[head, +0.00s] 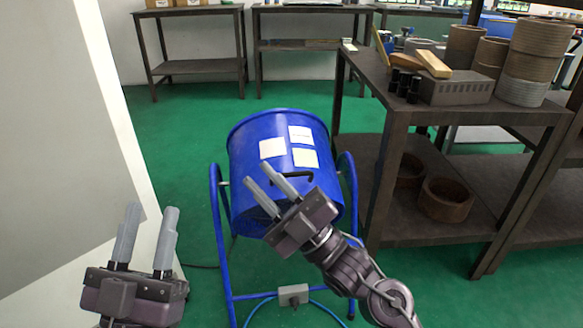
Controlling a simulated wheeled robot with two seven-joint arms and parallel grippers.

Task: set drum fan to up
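The drum fan (245,190) is a large blue drum on a blue tubular stand, in the middle of the head view. Its drum is tilted, with paper labels and a dark handle (303,178) on its side. My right gripper (262,178) is in front of the drum, its two grey fingers a little apart beside the handle; I cannot tell if they touch it. No object shows between those fingers. My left gripper (149,222) is at the lower left, fingers apart and empty, away from the fan. The lower front of the drum is partly hidden by my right gripper.
A dark metal workbench (385,100) with rings, blocks and cylinders stands close on the right. A pale panel (60,130) fills the left side. A grey box (293,293) with a blue cable is low on the stand. Green floor is clear behind the fan.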

